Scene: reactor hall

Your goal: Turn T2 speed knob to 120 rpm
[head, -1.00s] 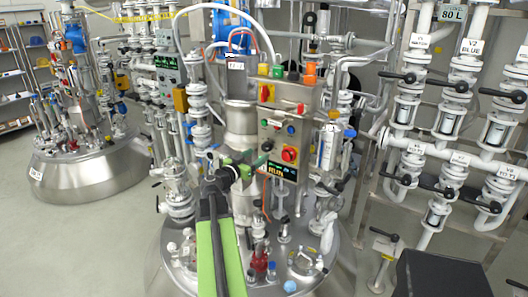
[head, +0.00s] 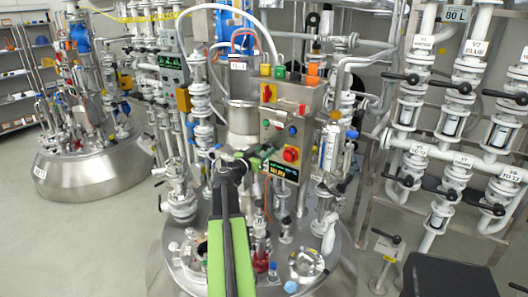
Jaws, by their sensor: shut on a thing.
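A grey control box (head: 285,108) stands above the near steel reactor (head: 335,272). Its lower face carries a red knob on a yellow plate (head: 291,155) and a small dark display (head: 283,172) with orange and green characters too small to read. My gripper (head: 264,153) reaches up from below, with green parts near its end, to the lower left of the box face. It is shut at the speed knob, just left of the red knob. The speed knob is mostly hidden behind the fingers, so its pointer position cannot be seen.
A red switch (head: 269,93) is higher up. Valved white pipes (head: 440,150) fill the right side. A second reactor (head: 90,165) stands left, with clear floor (head: 80,245) in front.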

